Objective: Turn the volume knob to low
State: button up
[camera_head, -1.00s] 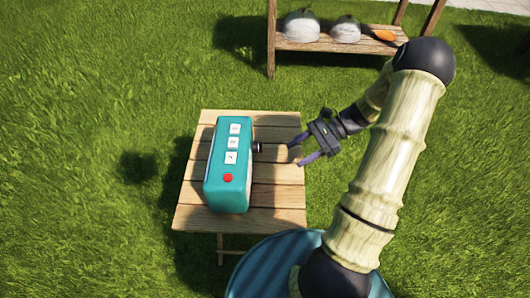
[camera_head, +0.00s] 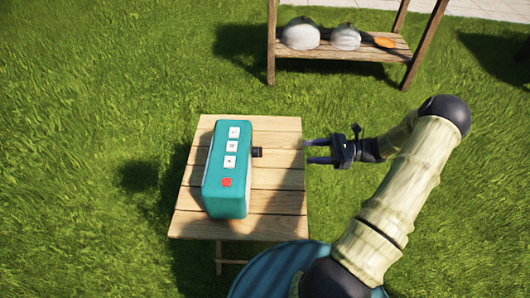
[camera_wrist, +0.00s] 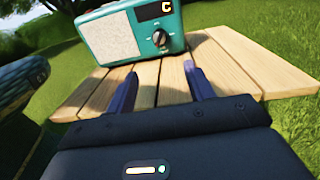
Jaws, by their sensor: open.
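A teal radio (camera_head: 227,170) stands on the wooden table, with white buttons and one red button on its top. Its black volume knob (camera_head: 257,152) sticks out from its right side in the head view. In the wrist view the radio (camera_wrist: 120,30) shows a pale speaker grille, a small display with a yellow letter, and the dark knob (camera_wrist: 160,38) with a light pointer mark. My gripper (camera_head: 310,152) is open and empty at the table's right edge, facing the knob with a gap between them. In the wrist view its two fingers (camera_wrist: 160,88) point toward the radio below the knob.
The slatted table (camera_head: 275,205) has free room to the right of the radio. A wooden shelf (camera_head: 350,48) with two grey rounded things and an orange item stands at the back. Grass surrounds the table.

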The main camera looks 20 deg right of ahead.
aim_at(257, 152)
jog(key=b+x, duration=0.3)
jog(key=x, duration=1.2)
jog(key=shift+a, duration=0.2)
jog(key=shift+c, duration=0.4)
jog(key=c, duration=0.9)
